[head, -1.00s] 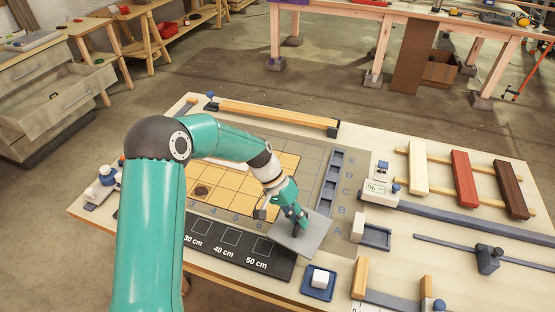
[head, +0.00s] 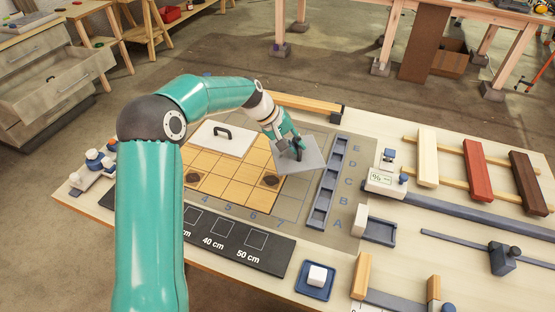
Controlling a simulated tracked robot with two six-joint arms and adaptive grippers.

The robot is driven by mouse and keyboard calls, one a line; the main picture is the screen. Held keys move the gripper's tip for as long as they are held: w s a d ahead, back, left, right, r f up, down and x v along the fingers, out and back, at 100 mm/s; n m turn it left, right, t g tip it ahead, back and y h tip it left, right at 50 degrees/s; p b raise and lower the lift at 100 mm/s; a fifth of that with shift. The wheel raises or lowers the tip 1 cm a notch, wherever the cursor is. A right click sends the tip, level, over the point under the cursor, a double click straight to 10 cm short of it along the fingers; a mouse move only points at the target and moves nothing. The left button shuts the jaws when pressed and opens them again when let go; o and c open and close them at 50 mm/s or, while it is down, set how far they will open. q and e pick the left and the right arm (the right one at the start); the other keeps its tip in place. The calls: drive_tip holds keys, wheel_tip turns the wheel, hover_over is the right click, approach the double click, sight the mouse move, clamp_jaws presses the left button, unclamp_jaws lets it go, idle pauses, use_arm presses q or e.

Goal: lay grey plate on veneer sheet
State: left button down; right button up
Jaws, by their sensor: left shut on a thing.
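My left gripper (head: 292,146) is shut on the grey plate (head: 312,160), a flat square. The plate is at the right edge of the veneer sheet (head: 225,185), seemingly held above the board; its height is hard to tell. The veneer sheet is pale yellow wood with grid lines and lies on a grey lettered and numbered grid. Two dark knots show on it, one at the left (head: 192,178) and one near the right edge (head: 270,179). A white plate with a black handle (head: 223,139) covers its far part. My right gripper is not in view.
A blue-grey compartment tray (head: 325,190) stands right of the grid. A black strip with length marks (head: 215,238) runs along the front. A blue dish with a white block (head: 316,276) is at the front. Wooden bars (head: 477,170) lie at the right.

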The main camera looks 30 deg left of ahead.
use_arm(q)
drive_tip(key=w+a+r+n+y+b, duration=0.1)
drive_tip(key=w+a+r+n+t, duration=0.1)
drive_tip(key=a+n, duration=0.1)
drive_tip(key=w+a+r+n+y+b, duration=0.1)
drive_tip(key=w+a+r+n, duration=0.1)
drive_tip(key=shift+a+t+y+b, duration=0.25)
drive_tip(key=shift+t+y+b, duration=0.05)
drive_tip(key=w+a+r+n+y+b, duration=0.2)
drive_tip(key=a+r+n+y+b, duration=0.1)
drive_tip(key=a+r+n, duration=0.3)
drive_tip(key=shift+n+y, duration=0.3)
wheel_tip(320, 180, down, 20)
drive_tip(key=shift+a+r, duration=0.1)
drive_tip(key=shift+r, duration=0.05)
drive_tip(key=shift+b, duration=0.3)
drive_tip(key=c, duration=1.2)
unclamp_jaws()
drive_tip(key=b+v, duration=0.2)
drive_tip(key=v, duration=1)
